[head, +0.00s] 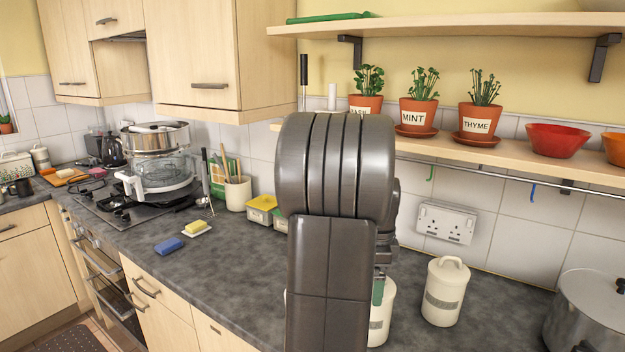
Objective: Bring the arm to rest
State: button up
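My arm rises in the middle of the head view and covers much of the counter and wall behind it. My gripper (379,280) shows only in a small part, past the right side of the arm, in front of a cream canister (382,318). A narrow green piece shows at its lower end; I cannot tell whether it is part of the gripper or something held. Whether the fingers are open or shut is hidden.
A second cream canister (444,292) and a steel pot (590,315) stand to the right. Potted herbs and an orange-red bowl (556,140) sit on the lower shelf (510,158). A blue sponge (168,246) lies left on the dark counter (222,285), which has clear room there.

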jog(key=shift+f, duration=0.1)
notch_tip(320, 180, up, 14)
notch_tip(320, 180, down, 14)
jog(key=shift+f, duration=0.25)
jog(key=shift+w+r+p, duration=0.15)
jog(key=shift+r+p, duration=0.3)
jog(key=shift+r, duration=0.45)
jog(key=shift+f+b, duration=0.2)
jog(key=shift+b, duration=0.35)
jog(key=shift+r+p, duration=1.45)
jog(key=shift+r, duration=1.65)
